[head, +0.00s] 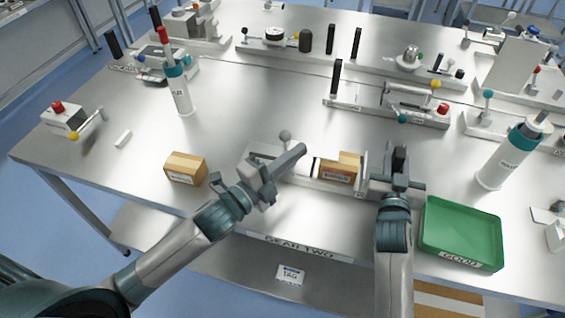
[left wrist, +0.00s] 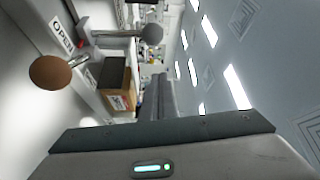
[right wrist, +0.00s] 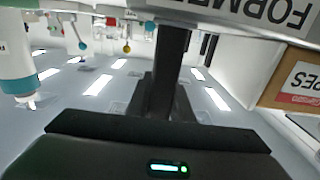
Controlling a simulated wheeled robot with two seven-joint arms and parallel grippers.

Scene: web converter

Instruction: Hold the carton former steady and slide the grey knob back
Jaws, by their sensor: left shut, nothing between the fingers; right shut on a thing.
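The carton former (head: 300,181) stands at the table's near edge, with a brown carton (head: 337,170) in it. The grey knob (head: 285,136) rises at its back left; a grey ball (left wrist: 152,33) that looks like it shows in the left wrist view. My left gripper (head: 298,150) is shut and empty, above the former, just right of and nearer than the knob, seemingly apart from it. My right gripper (head: 399,158) is shut on a black upright handle (right wrist: 172,55) at the former's right end. The former's label (right wrist: 265,12) shows upside down in the right wrist view.
A loose carton (head: 185,168) lies left of the former. A green tray (head: 460,234) and a white bottle (head: 505,158) stand to the right. Another fixture (head: 390,103) stands behind. A brown ball on a rod (left wrist: 50,72) shows beside an OPEN label in the left wrist view.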

